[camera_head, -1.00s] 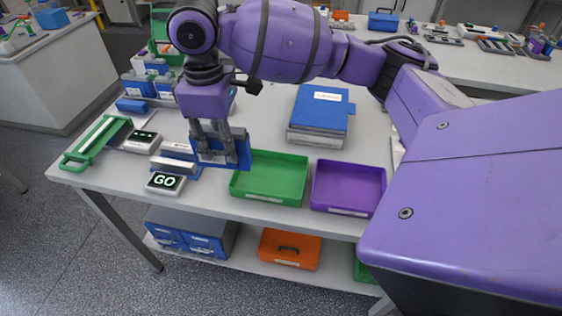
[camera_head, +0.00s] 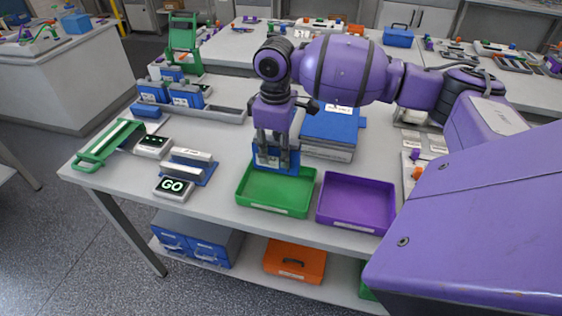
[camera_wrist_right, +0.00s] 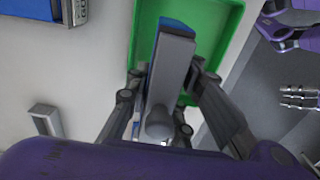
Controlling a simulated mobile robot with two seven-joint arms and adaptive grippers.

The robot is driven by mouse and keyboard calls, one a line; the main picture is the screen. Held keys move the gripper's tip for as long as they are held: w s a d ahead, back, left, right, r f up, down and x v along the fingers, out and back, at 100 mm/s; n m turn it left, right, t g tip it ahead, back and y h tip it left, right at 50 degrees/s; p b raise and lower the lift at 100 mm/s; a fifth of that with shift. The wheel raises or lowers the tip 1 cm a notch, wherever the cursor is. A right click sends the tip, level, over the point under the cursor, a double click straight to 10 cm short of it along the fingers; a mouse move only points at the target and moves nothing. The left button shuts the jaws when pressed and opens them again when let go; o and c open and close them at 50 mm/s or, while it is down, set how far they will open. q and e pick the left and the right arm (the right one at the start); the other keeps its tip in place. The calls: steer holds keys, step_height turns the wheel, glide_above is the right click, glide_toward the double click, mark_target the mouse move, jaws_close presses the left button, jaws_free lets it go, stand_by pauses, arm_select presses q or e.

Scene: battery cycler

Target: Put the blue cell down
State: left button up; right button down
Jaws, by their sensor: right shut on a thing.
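My right gripper (camera_head: 276,152) points down and is shut on the blue cell (camera_head: 262,155). In the right wrist view the cell shows as a grey top with a blue end (camera_wrist_right: 176,24), between the fingers and partly over the green tray (camera_wrist_right: 226,28). Whether the cell's underside touches the tray cannot be told.
A purple tray (camera_head: 355,228) stands right of the green one. A blue box (camera_head: 332,124) lies behind. To the left are a slotted blue-and-grey holder (camera_head: 190,165), a GO display (camera_head: 173,186) and a green-handled device (camera_head: 105,146). Bare tabletop lies between the holder and green tray.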

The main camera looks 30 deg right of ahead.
steer(key=shift+w+d+f, duration=0.25)
steer(key=shift+d+f, duration=0.65)
steer(key=shift+f, duration=1.6)
steer(key=c, duration=1.5)
jaws_free()
steer(key=shift+f, duration=0.2)
steer(key=shift+c, duration=0.2)
step_height(320, 180, up, 12)
steer(key=shift+r, duration=0.15)
